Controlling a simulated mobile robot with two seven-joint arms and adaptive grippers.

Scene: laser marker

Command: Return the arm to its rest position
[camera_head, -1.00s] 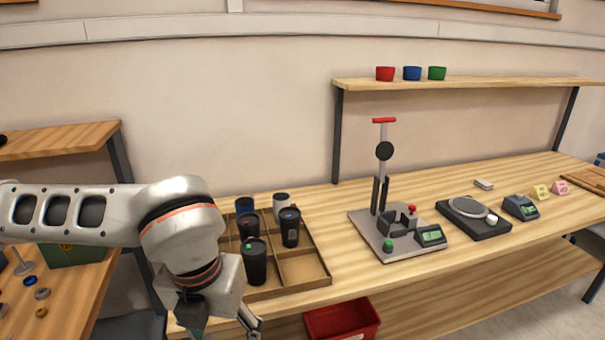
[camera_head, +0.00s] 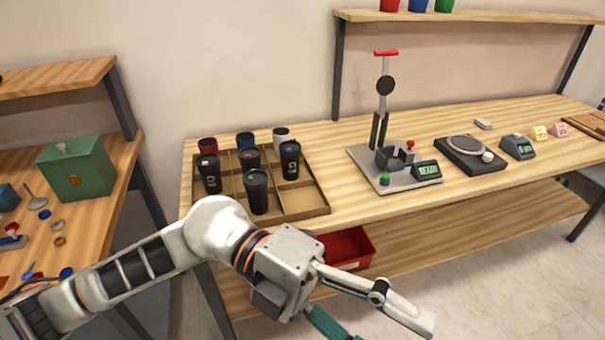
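My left arm (camera_head: 215,228) comes in from the lower left, low in front of the long workbench (camera_head: 470,114). My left gripper (camera_head: 378,328) is in front of the bench's front edge, below the press and right of the red bin. Its fingers are spread apart, and I see nothing between them. The lower finger is partly cut off by the bottom of the picture. My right gripper is not in view.
A divided tray (camera_head: 305,213) with several dark cups stands left on the bench. A press (camera_head: 384,110) and a scale (camera_head: 470,155) stand right of it. A red bin (camera_head: 350,250) sits below the bench top. A side table (camera_head: 105,215) holds a green box (camera_head: 95,177). Floor is clear at lower right.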

